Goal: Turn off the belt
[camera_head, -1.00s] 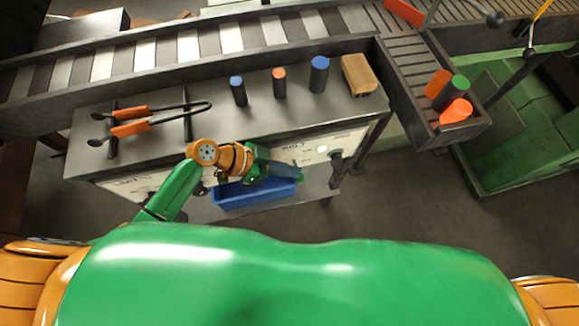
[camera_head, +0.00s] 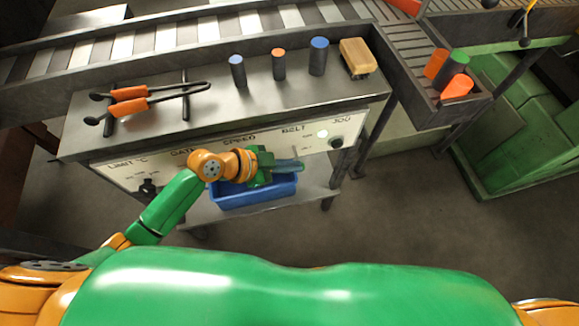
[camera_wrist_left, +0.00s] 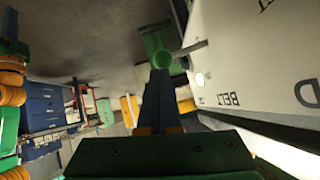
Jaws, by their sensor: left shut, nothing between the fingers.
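The white control panel (camera_head: 215,150) is on the front of the steel table. It carries several labels, including SPEED, BELT (camera_head: 293,129) and JOG. A pale round light (camera_head: 322,133) is beside BELT. In the left wrist view, a grey lever (camera_wrist_left: 194,47) sticks out from the panel near the BELT label (camera_wrist_left: 228,99). My left gripper (camera_head: 290,165) is shut and empty in front of the panel, below BELT. My right gripper is out of view.
The roller conveyor (camera_head: 150,42) runs behind. A blue bin (camera_head: 252,195) stands below the panel. A dark knob (camera_head: 336,142) is under JOG.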

